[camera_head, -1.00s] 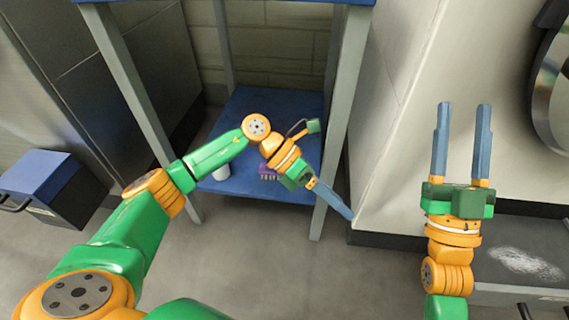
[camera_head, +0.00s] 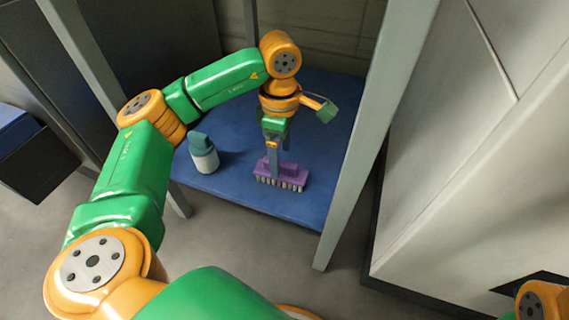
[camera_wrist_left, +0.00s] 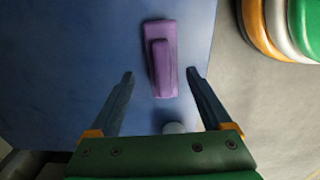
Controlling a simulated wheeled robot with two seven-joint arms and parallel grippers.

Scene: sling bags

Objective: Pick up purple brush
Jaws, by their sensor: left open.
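The purple brush (camera_head: 290,176) lies bristles down on the blue shelf (camera_head: 250,200). My left gripper (camera_head: 273,172) is open and points down over the brush. In the left wrist view the brush (camera_wrist_left: 165,75) has a raised handle and lies lengthwise between the lines of the two fingers. The left gripper (camera_wrist_left: 160,74) has one fingertip on each side of it, with a gap on both sides and nothing held. In the head view the fingers hide part of the brush. My right gripper is not in view.
A white bottle with a teal cap (camera_head: 203,155) stands on the shelf left of the brush. Grey rack posts (camera_head: 375,140) flank the shelf. A pale cabinet (camera_head: 480,150) stands at the right. The shelf's front right is clear.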

